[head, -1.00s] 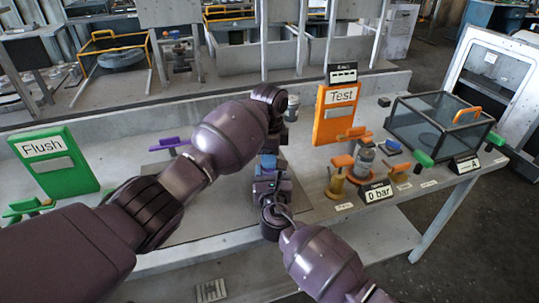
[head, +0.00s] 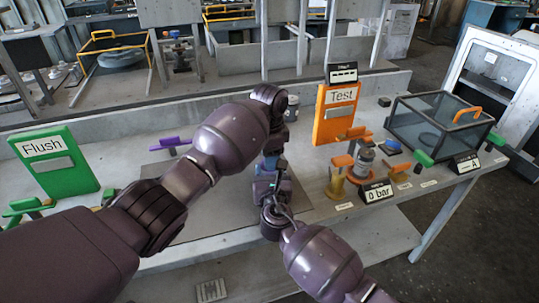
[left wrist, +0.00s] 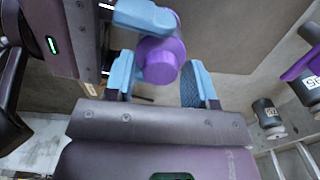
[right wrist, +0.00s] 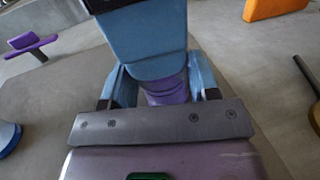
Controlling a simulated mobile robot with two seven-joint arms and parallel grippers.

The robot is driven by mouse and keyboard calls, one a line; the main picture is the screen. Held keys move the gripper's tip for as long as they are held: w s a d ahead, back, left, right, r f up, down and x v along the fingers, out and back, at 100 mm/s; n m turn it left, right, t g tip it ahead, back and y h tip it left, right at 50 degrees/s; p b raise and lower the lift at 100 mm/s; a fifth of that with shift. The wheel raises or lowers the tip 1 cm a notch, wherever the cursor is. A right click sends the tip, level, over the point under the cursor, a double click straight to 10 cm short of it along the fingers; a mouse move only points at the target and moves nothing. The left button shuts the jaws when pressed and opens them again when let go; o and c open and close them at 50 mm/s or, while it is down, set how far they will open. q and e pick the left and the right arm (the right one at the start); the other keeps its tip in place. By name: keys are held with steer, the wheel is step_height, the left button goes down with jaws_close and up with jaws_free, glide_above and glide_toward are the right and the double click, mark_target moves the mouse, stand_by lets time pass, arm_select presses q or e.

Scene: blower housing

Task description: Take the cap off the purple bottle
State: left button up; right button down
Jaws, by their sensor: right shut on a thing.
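The purple bottle (right wrist: 167,88) shows between the blue fingers of my right gripper (right wrist: 160,84), which is shut on it. In the left wrist view its round purple end (left wrist: 162,62), which looks like the cap, is between the spread fingers of my left gripper (left wrist: 163,86). A gap shows beside the right-hand finger, so my left gripper looks open around it. My left gripper's blue finger covers the upper part of the bottle in the right wrist view. In the head view the two grippers meet above the mat, and my arms hide the bottle.
A purple handle (head: 174,145) stands behind my left arm. The green Flush panel (head: 54,161) is at left. Bare grey mat (head: 232,196) surrounds the grippers.

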arm_select(q)
steer(key=shift+o, duration=0.4)
steer(key=shift+w+r, duration=0.1)
steer(key=shift+r, duration=2.4)
steer(key=shift+c, duration=0.2)
steer(key=r, duration=0.1)
steer(key=r+m, duration=0.1)
steer(key=a+r+m, duration=0.1)
steer(key=shift+w+r+y, duration=0.2)
steer(key=shift+w+y, duration=0.1)
steer(key=shift+s+d+f+m, duration=0.25)
steer(key=shift+s+d+m, duration=0.2)
steer(key=shift+m, duration=0.15)
steer(key=shift+f, duration=3.95)
